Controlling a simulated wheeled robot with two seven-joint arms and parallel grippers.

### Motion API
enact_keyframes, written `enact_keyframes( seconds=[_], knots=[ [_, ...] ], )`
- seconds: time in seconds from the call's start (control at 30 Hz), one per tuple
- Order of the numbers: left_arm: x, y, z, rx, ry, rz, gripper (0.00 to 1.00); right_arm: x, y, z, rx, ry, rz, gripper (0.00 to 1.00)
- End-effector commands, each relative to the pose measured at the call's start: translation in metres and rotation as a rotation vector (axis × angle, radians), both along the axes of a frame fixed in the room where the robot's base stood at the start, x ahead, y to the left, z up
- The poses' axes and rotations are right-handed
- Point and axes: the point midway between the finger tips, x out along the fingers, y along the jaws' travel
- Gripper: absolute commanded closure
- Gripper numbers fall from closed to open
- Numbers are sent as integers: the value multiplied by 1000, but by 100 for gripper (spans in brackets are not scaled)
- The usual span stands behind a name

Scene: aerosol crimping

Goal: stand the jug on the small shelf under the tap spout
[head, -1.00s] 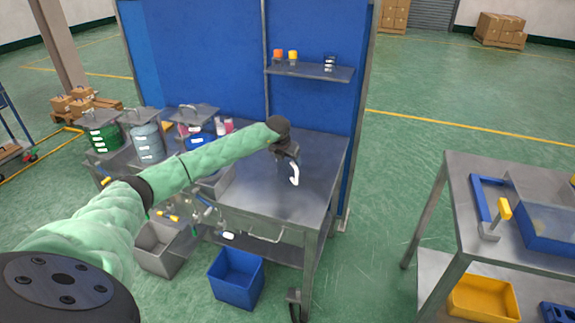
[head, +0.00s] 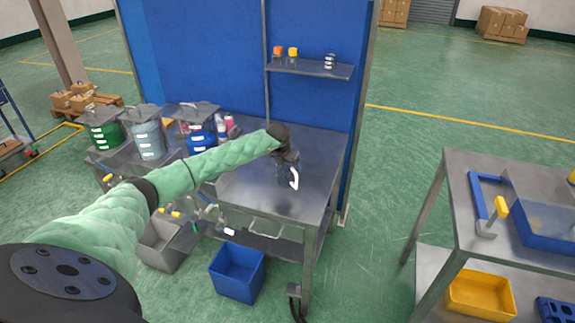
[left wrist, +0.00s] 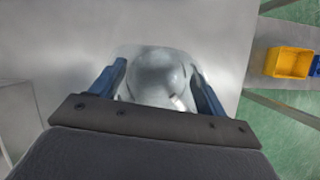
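The jug (head: 287,174) is dark and see-through in the head view, with a white handle facing right and front. It is at the bench top's right half; I cannot tell whether its base touches. My left gripper (head: 287,157) comes down on it from above. In the left wrist view the jug (left wrist: 158,78) looks clear and grey, with blue fingers (left wrist: 160,88) against its two sides. Taps with yellow handles (head: 170,212) show at the bench's left front, below the pails. The spout and small shelf are hard to make out there. My right gripper is out of view.
Green (head: 104,133), pale (head: 149,138) and blue (head: 197,133) lidded pails stand at the bench's left. A blue bin (head: 237,273) and grey bin (head: 166,245) stand low in front. Bench top (head: 320,150) right of the jug is clear.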

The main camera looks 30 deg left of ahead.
Motion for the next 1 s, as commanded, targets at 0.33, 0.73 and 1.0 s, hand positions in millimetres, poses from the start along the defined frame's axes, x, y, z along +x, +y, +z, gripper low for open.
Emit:
enact_keyframes(
  seconds=[0.33,0.73,1.0],
  knots=[
    [0,0,0,0,0,0,5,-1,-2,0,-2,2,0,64],
    [-7,1,17,0,-1,-1,5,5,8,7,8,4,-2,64],
    [-23,-1,55,1,-2,-1,5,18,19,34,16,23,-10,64]
  ],
)
